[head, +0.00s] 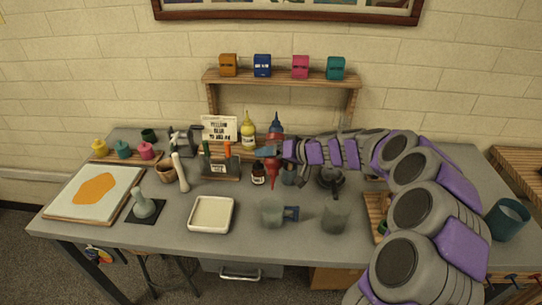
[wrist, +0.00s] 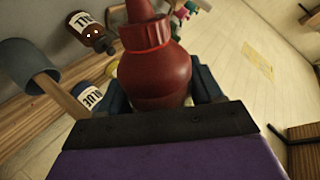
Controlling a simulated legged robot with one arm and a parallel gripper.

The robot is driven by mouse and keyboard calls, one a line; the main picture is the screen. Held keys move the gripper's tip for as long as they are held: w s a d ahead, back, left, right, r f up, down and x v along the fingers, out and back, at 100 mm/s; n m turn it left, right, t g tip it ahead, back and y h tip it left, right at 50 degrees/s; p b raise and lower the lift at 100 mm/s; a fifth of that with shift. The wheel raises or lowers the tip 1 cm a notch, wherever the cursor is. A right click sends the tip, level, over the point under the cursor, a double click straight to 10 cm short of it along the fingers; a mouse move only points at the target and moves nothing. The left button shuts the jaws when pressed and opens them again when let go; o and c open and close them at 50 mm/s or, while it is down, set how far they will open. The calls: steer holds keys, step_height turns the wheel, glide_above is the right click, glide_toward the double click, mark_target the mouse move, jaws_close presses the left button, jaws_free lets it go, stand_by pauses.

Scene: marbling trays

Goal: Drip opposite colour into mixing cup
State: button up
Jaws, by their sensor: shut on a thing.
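My gripper (head: 268,152) is shut on a red squeeze bottle (head: 273,175). The bottle is turned over, with its nozzle pointing down, above the table. The wrist view shows the bottle's red body and ribbed collar (wrist: 155,72) between the jaws. Below the nozzle stands a grey translucent cup (head: 271,213) with a blue item at its right side; the nozzle tip is apart from it. A second grey cup (head: 335,217) stands to the right. I cannot tell which is the mixing cup. A yellow bottle (head: 248,134) and a blue bottle (head: 276,124) stand upright behind.
A lettered card (head: 219,128) stands at the back. A small dark bottle (head: 258,174) and a tool holder (head: 221,167) stand near the gripper. A cream tray (head: 212,214) lies front left of the cups. A wooden shelf (head: 283,78) stands behind.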

mark_target(275, 163)
steer(key=shift+s+r+n+t+y, duration=0.15)
steer(key=shift+s+n+t+y, duration=0.2)
steer(key=shift+s+n+t, duration=0.5)
steer(key=shift+s+r+n+t+y, duration=0.1)
steer(key=shift+s+n+t+y, duration=0.25)
steer(key=shift+s+n+t, duration=0.5)
steer(key=shift+s, duration=0.15)
steer(key=shift+o, duration=1.1)
steer(key=c, duration=0.3)
steer(key=shift+c, duration=0.3)
stand_by(1.1)
stand_by(2.7)
steer(key=shift+o, duration=1.4)
steer(key=shift+c, duration=0.7)
